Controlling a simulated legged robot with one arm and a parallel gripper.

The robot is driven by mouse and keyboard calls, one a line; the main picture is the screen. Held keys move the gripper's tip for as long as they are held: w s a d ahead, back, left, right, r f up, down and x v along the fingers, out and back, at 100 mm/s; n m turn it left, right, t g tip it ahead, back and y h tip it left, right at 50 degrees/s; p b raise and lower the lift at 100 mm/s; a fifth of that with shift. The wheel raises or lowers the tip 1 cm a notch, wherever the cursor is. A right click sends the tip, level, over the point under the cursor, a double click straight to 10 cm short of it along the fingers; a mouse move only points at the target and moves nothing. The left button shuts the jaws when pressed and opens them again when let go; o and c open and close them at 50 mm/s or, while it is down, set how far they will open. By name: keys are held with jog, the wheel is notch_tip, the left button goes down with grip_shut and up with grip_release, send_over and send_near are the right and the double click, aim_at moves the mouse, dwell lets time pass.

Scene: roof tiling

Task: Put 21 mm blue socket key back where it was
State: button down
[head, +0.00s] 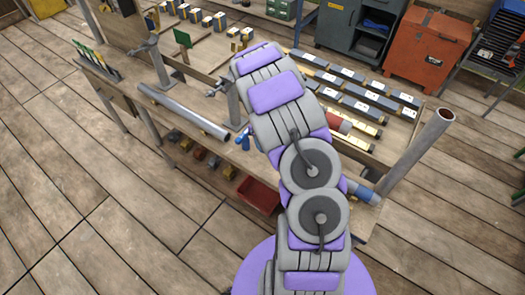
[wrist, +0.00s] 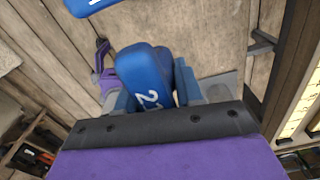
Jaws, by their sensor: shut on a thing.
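The blue socket key (wrist: 146,72), with a white marking that reads as 21, is in the middle of the wrist view. My gripper (wrist: 157,92) is shut on it, with a finger on either side of its wide labelled part. The far end of the key is hidden. In the head view my arm covers the gripper. Small blue things (head: 243,139) show beside my arm at the bench, too small to identify. Another blue piece with a white mark (wrist: 88,5) is cut off at the top left of the wrist view. The place where the key belongs cannot be made out.
The workbench (head: 188,84) carries a long grey pipe (head: 183,112) and rows of labelled boxes (head: 365,92). A red bin (head: 258,194) is on the lower shelf. A slanted pipe (head: 420,150) stands at the right. Orange (head: 427,50) and dark cabinets (head: 357,30) stand behind. Floor at left is clear.

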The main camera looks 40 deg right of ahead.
jog(key=shift+d+f, duration=0.25)
jog(key=shift+f, duration=0.85)
jog(key=f, duration=0.2)
jog(key=f+b, duration=0.1)
jog(key=f, duration=0.1)
jog(key=shift+a, duration=0.25)
jog(key=shift+r, duration=0.15)
jog(key=shift+d, duration=0.1)
jog(key=c, duration=0.7)
grip_release()
